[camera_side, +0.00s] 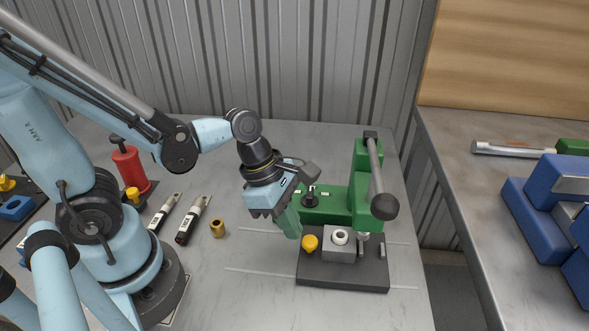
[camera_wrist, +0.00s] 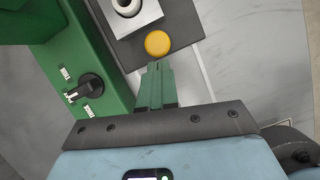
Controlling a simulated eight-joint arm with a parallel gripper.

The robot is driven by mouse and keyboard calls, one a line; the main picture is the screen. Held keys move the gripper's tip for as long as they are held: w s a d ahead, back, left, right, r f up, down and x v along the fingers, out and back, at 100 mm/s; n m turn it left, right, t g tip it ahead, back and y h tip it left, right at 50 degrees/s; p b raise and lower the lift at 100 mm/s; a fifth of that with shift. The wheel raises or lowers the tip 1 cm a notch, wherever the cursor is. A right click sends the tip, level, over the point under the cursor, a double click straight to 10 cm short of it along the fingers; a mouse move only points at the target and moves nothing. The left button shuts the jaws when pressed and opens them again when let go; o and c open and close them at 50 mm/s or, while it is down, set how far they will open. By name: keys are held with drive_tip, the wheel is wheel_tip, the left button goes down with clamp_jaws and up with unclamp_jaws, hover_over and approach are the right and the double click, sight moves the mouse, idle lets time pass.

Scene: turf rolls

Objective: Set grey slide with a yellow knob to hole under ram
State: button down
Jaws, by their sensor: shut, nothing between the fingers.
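The grey slide (camera_side: 338,245) sits on the dark base plate of the green press, with a white ring on its top. Its yellow knob (camera_side: 310,243) sticks out on the left side. The slide also shows at the top of the wrist view (camera_wrist: 143,17), with the knob (camera_wrist: 158,43) below it. The metal ram (camera_side: 363,241) appears to the right of the white ring in the side view. My gripper (camera_side: 294,234) has its green fingers shut and empty, just left of the knob. In the wrist view its fingertips (camera_wrist: 157,66) are close below the knob; contact cannot be told.
The green press body (camera_side: 362,190) has a lever ending in a black ball (camera_side: 385,207). A black rotary switch (camera_wrist: 89,87) sits on its green housing. A brass cylinder (camera_side: 217,229) and two pen-like tools (camera_side: 193,220) lie left. The bench front is clear.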

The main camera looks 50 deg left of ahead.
sight(317, 227)
drive_tip(key=shift+w+d, duration=1.65)
drive_tip(key=shift+d, duration=0.05)
drive_tip(key=shift+s+a, duration=0.1)
